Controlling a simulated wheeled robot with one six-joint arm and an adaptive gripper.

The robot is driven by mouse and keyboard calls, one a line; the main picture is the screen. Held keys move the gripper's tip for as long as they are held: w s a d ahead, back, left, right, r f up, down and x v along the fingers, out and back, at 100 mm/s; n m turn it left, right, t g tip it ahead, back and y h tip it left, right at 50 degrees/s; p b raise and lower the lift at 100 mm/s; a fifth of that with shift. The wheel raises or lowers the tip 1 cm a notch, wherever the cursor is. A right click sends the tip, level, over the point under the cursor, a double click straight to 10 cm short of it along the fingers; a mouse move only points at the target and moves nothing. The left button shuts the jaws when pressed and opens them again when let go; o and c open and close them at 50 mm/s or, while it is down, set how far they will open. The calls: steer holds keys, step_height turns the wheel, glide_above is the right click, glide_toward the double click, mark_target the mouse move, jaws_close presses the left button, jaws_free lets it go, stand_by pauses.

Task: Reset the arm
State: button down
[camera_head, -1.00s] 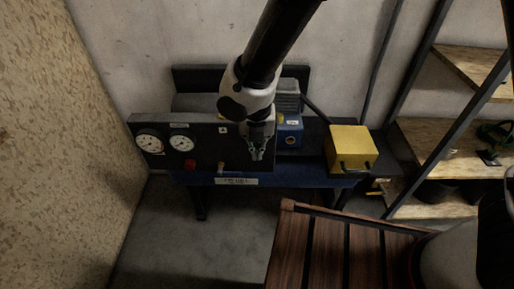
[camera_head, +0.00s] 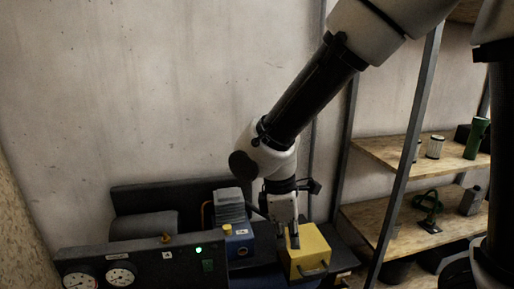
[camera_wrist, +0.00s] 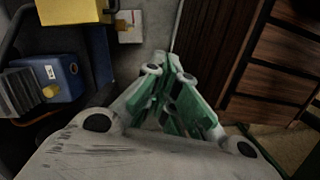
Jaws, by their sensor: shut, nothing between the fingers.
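My arm reaches down from the upper right in the head view, bent at a white and grey joint. My gripper (camera_head: 294,241) is at its end, pointing down, and overlaps the yellow box (camera_head: 309,258) in that picture. In the wrist view my gripper (camera_wrist: 166,68) shows green and white finger links drawn together, shut and empty. The yellow box also shows at the top left there (camera_wrist: 73,10), apart from the fingers.
A dark panel with gauges (camera_head: 121,274) and a lit green light (camera_head: 199,250) stands at lower left, with a blue unit (camera_head: 240,243) beside it. Shelves (camera_head: 396,214) stand at right. Brown slats (camera_wrist: 225,45) lie right of the fingers in the wrist view.

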steer(key=s+d+r+m+t, duration=0.1)
steer(key=s+d+r+m, duration=0.1)
steer(key=d+r+m, duration=0.3)
steer(key=s+d+r+m+t+y, duration=0.1)
steer(key=d+r+m, duration=0.4)
steer(key=d, duration=0.9)
steer(key=s+d+r+m+t, duration=0.2)
steer(key=d+r+m, duration=0.4)
steer(key=d, duration=0.4)
steer(key=shift+s+d+m+t+y, duration=0.3)
steer(key=shift+s+m+y, duration=0.1)
steer(key=shift+s+m, duration=0.15)
